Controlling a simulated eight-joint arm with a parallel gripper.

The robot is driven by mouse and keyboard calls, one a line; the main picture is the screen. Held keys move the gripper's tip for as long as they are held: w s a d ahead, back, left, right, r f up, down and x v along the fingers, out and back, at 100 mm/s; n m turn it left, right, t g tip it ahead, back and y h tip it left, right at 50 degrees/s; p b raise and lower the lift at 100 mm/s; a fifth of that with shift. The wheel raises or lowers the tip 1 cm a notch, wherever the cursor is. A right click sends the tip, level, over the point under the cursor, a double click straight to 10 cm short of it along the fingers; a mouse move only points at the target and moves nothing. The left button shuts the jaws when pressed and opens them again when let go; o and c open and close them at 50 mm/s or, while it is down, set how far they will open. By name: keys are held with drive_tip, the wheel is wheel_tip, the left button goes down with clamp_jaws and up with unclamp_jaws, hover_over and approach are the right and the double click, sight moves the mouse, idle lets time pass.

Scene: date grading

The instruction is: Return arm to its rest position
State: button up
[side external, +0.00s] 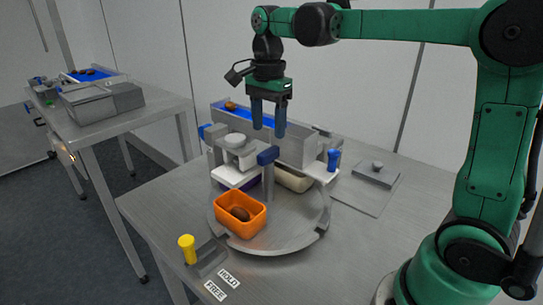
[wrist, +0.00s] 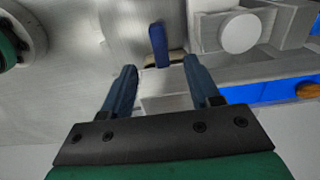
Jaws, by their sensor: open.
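My gripper (side external: 268,118) hangs pointing down above the back of the turntable machine, with its two blue fingers apart and nothing between them. In the wrist view my gripper (wrist: 160,78) is also open and empty. My green arm reaches in from the right at height. Below, an orange tray (side external: 258,222) sits on the round grey turntable (side external: 285,238) and holds a brown date (side external: 240,213).
A yellow-knobbed lever (side external: 187,249) stands beside HOLD and FREE labels at the table front. A blue knob (side external: 334,160), a blue conveyor (side external: 250,112) and a grey plate with a knob (side external: 376,174) surround the machine. A second table (side external: 130,113) stands left.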

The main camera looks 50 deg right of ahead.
drive_tip(key=shift+s+a+n+t, duration=0.25)
drive_tip(key=shift+s+n+t, duration=0.1)
drive_tip(key=shift+n, duration=0.35)
drive_tip(key=s+a+f+n+t, duration=0.4)
drive_tip(key=s+f+n+t, duration=0.1)
drive_tip(key=n, duration=1.1)
drive_tip(key=shift+s+a+f+n+t, duration=0.3)
drive_tip(key=shift+s+t, duration=0.45)
drive_tip(key=shift+s, duration=0.3)
